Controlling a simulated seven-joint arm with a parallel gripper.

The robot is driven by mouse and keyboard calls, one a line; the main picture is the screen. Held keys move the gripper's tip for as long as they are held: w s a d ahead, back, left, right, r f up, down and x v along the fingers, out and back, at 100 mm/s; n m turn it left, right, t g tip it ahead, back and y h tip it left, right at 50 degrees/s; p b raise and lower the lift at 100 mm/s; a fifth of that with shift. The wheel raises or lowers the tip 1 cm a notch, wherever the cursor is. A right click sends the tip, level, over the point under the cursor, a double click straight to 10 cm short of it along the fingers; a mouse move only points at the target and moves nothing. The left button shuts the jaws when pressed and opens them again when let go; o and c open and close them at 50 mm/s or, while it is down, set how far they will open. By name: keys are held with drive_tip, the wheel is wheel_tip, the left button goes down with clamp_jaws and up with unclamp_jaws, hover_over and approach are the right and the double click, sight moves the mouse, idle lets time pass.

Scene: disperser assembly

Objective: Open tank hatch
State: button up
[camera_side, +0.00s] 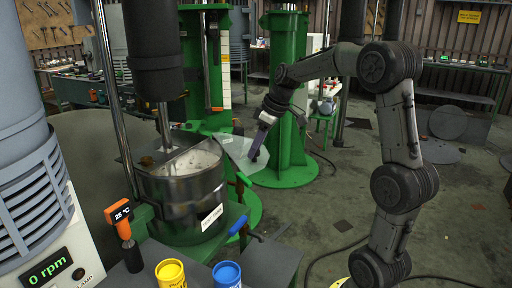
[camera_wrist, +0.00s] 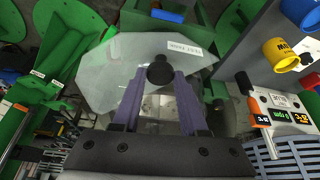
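The metal tank (camera_side: 180,205) stands at left centre in the side view, with its top partly uncovered and pale contents showing inside. The clear hatch plate (camera_side: 236,150) sticks out past the tank's right rim; how far it is tilted is hard to tell. It spans the upper middle of the wrist view (camera_wrist: 110,75). A black knob (camera_wrist: 160,72) sits on the hatch. My gripper (camera_side: 258,140) has its purple fingers on both sides of this knob and appears closed on it. The fingers also show in the wrist view (camera_wrist: 161,90). The hinge is not clearly visible.
A dark mixer column (camera_side: 152,50) with a shaft stands over the tank. A yellow cup (camera_side: 171,273) and a blue cup (camera_side: 227,274) stand in front. An orange thermometer (camera_side: 122,218) is at the tank's left. A green pillar (camera_side: 287,100) rises behind my gripper. Open floor lies to the right.

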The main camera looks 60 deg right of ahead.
drive_tip(key=o, duration=0.4)
drive_tip(key=v, duration=1.3)
drive_tip(key=shift+r, duration=0.45)
drive_tip(key=s+a+n, duration=0.2)
drive_tip(key=s+a, duration=0.1)
drive_tip(key=a, duration=0.6)
drive_tip(key=s+a+n, duration=0.1)
drive_tip(key=s+a, duration=0.2)
drive_tip(key=a, duration=0.5)
drive_tip(key=s+a+f+m, duration=0.1)
drive_tip(key=s+f+m, duration=0.1)
drive_tip(key=s+f, duration=0.3)
drive_tip(key=s+a+f+m+t, duration=0.1)
drive_tip(key=s+f, duration=0.3)
drive_tip(key=f, duration=0.5)
drive_tip(key=shift+s+a+m+h, duration=0.3)
drive_tip(key=shift+s+a+m, duration=0.1)
drive_tip(key=shift+a+m, duration=0.4)
